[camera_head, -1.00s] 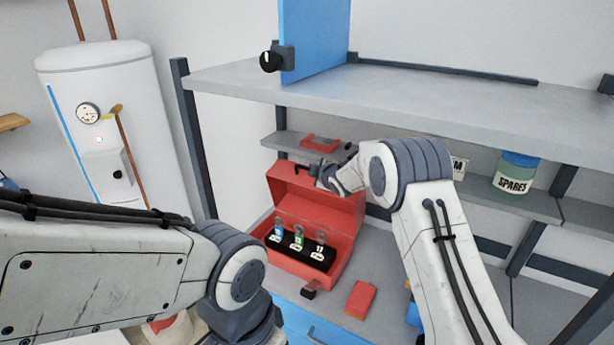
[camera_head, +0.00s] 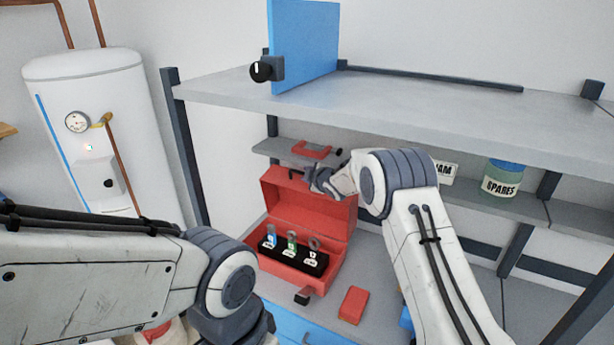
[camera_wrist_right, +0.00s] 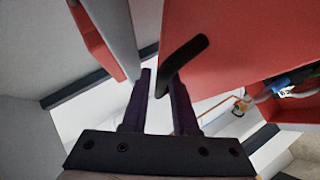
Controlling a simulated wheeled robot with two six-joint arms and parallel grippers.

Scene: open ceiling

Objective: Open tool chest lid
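The red tool chest (camera_head: 328,281) stands on the workbench with its lid (camera_head: 312,208) swung up and back, so the inside shows. My right gripper (camera_head: 312,175) is at the upper edge of the lid. In the right wrist view, the dark lid handle (camera_wrist_right: 188,58) reaches down between the two fingers of my right gripper (camera_wrist_right: 160,77). The fingers are apart, with a gap beside the handle; the handle lies close to the right finger. My left arm crosses the lower left of the head view; its gripper is out of sight.
A black insert (camera_head: 297,258) with several labelled items lies in the chest. A red block (camera_head: 353,304) lies in front. A grey shelf (camera_head: 400,105) spans above my right arm. A lower shelf (camera_head: 270,147) holds a red object (camera_head: 312,149) and a SPARES jar (camera_head: 502,180).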

